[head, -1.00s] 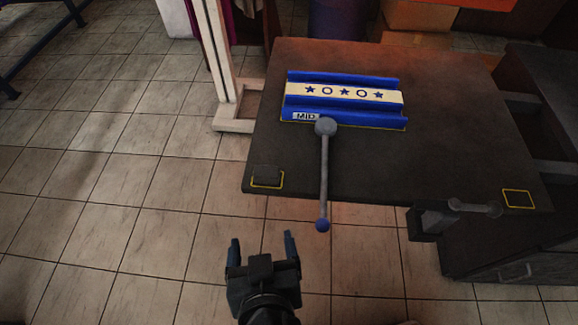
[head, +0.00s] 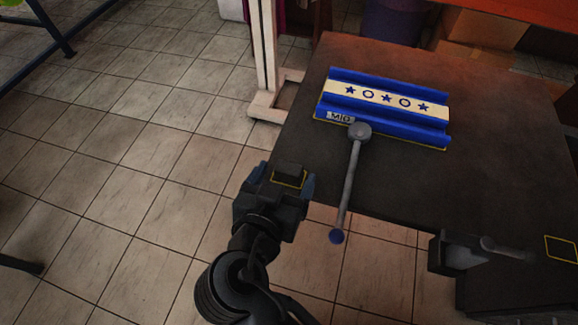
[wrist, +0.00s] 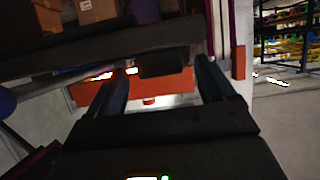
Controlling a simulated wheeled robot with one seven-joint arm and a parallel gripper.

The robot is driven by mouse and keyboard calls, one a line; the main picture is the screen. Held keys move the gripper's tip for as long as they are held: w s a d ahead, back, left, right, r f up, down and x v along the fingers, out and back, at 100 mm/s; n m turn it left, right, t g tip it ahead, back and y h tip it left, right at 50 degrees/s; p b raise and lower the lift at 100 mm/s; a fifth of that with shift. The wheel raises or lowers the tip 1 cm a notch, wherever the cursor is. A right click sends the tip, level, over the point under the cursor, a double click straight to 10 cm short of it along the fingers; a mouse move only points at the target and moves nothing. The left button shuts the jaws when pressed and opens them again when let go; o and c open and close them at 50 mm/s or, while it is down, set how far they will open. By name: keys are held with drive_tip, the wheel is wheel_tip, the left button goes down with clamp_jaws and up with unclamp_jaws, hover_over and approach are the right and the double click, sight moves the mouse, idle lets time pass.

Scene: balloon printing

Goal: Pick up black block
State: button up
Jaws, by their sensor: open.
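The black block (head: 290,171) sits at the front left corner of the dark table, by a yellow outlined square. My gripper (head: 285,180) is at that corner, with its blue-grey fingers apart on either side of the block in the picture. In the wrist view the dark block (wrist: 165,62) shows between the two fingertips. I see a gap to the right finger; whether either finger touches it I cannot tell. My gripper is open and holds nothing.
A blue and cream holder (head: 385,105) with stars and circles lies on the table (head: 500,110). A grey lever (head: 350,185) with a blue knob reaches past the front edge. A vise (head: 460,252) is at the front right. A pale wooden stand (head: 266,60) is behind the left edge.

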drive_tip(key=shift+w+d+f, duration=0.2)
drive_tip(key=shift+w+f, duration=0.1)
drive_tip(key=shift+w, duration=0.2)
drive_tip(key=shift+c, duration=0.5)
drive_tip(key=c, duration=1)
drive_tip(key=shift+r, duration=0.1)
